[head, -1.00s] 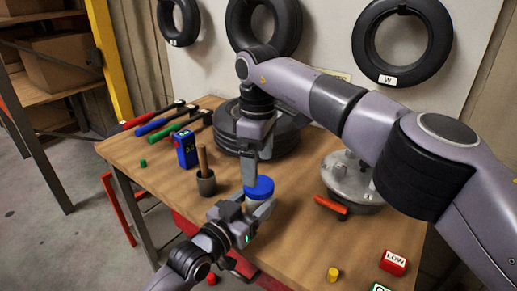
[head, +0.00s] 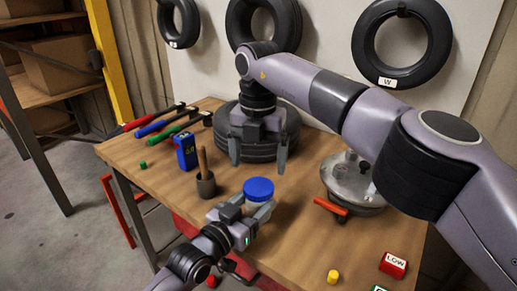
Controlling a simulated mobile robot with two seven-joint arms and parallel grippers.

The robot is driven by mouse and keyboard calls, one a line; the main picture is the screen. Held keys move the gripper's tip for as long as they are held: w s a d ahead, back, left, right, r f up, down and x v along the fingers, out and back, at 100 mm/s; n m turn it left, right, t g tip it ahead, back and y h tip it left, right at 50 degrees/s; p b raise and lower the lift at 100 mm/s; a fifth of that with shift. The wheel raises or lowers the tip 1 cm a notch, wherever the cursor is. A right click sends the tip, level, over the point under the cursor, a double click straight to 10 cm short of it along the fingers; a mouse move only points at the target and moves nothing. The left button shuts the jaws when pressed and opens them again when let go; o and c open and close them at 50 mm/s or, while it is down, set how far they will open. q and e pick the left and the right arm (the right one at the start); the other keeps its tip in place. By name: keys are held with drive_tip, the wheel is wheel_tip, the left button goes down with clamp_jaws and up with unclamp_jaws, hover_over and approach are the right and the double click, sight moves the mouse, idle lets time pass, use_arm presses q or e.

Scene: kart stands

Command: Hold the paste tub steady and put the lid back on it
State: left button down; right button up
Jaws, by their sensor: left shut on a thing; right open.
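The blue lid (head: 258,186) sits on top of the paste tub, looking level. The tub's body is mostly hidden by the lid and by my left gripper. My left gripper (head: 252,204) is shut on the tub from the near side, low over the wooden table. My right gripper (head: 258,167) is open and empty, fingers pointing down, above and behind the lid and apart from it.
A pot with a wooden-handled brush (head: 206,185) stands left of the tub. A stacked tyre (head: 240,148) is behind; a grey metal device with a red handle (head: 352,184) is right.

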drive_tip(key=n, duration=0.3)
drive_tip(key=shift+r, duration=0.1)
drive_tip(key=n, duration=0.5)
drive_tip(key=shift+r, duration=0.15)
drive_tip(key=n, duration=0.4)
drive_tip(key=shift+r+n, duration=0.15)
drive_tip(key=shift+n, duration=0.15)
drive_tip(key=n, duration=0.3)
drive_tip(key=shift+r, duration=0.1)
drive_tip(key=n, duration=0.5)
drive_tip(key=shift+r, duration=0.1)
drive_tip(key=n, duration=0.3)
drive_tip(key=shift+r, duration=0.1)
drive_tip(key=n, duration=0.4)
drive_tip(key=shift+r+n, duration=0.15)
drive_tip(key=shift+n, duration=0.15)
drive_tip(key=n, duration=0.3)
drive_tip(key=shift+r+n, duration=0.1)
drive_tip(key=shift+n, duration=0.3)
